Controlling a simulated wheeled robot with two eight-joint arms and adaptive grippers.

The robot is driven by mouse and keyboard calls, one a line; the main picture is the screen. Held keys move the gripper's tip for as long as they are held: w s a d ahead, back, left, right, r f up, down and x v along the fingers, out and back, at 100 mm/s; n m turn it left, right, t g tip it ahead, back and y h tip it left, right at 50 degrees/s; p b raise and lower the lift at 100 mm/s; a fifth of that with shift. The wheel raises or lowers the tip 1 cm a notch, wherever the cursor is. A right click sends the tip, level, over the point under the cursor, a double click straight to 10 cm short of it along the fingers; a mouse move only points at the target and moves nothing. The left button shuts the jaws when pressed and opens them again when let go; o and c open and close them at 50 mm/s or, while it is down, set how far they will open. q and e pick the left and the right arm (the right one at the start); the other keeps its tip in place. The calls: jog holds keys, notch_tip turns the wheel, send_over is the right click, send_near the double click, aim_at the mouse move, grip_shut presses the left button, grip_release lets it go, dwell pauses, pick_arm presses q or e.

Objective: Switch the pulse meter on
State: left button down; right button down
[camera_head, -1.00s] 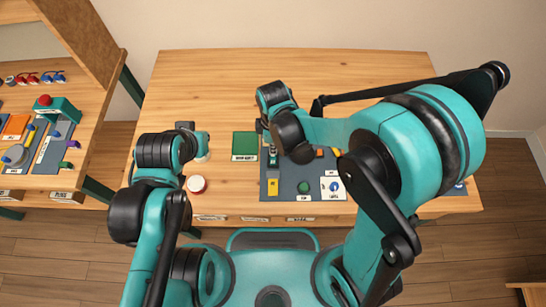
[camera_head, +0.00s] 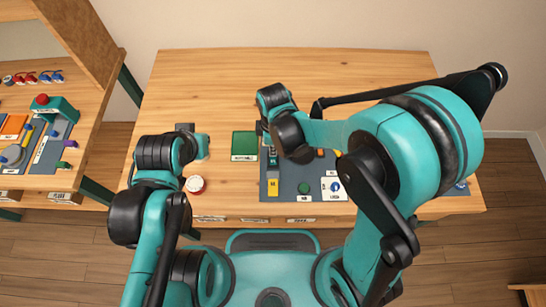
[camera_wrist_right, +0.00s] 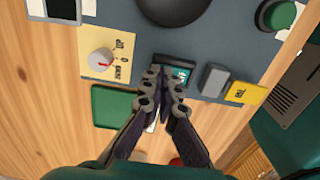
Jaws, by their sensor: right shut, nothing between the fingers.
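No label I can read names the pulse meter. In the wrist view, a small dark device with a teal screen (camera_wrist_right: 179,72) sits on the blue-grey panel; its dark case also shows in the head view (camera_head: 272,158). My right gripper (camera_wrist_right: 163,76) is shut and empty, its fingertips at the device's near edge. I cannot tell whether they touch it. A pale plate with a white dial knob (camera_wrist_right: 100,60) with a red mark lies to the left of the device. My left gripper (camera_head: 200,148) is at the left of the table, its fingers hard to make out.
A grey block (camera_wrist_right: 214,80) and a yellow labelled block (camera_wrist_right: 245,95) are right of the device. A green pad (camera_head: 245,145) lies left of the panel (camera_head: 288,184). A round red-and-white object (camera_head: 195,184) is near the front edge. The table's back is clear.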

jog(key=shift+f, duration=0.2)
jog(key=shift+r, duration=0.1)
jog(key=shift+r+p, duration=2.65)
jog(key=shift+r, duration=0.9)
jog(key=shift+d+r, duration=0.15)
jog(key=shift+d, duration=0.05)
jog(key=s+d+r+m+t+b, duration=0.1)
jog(key=s+d+r+m+t, duration=0.1)
jog(key=d+r+m, duration=0.4)
jog(key=s+d+r+m+t, duration=0.3)
jog(key=d+r+m+t, duration=0.2)
jog(key=d+m, duration=0.6)
jog(key=shift+d+r+m+b, duration=0.25)
jog(key=shift+r+m+b, duration=0.15)
jog(key=shift+m, duration=0.1)
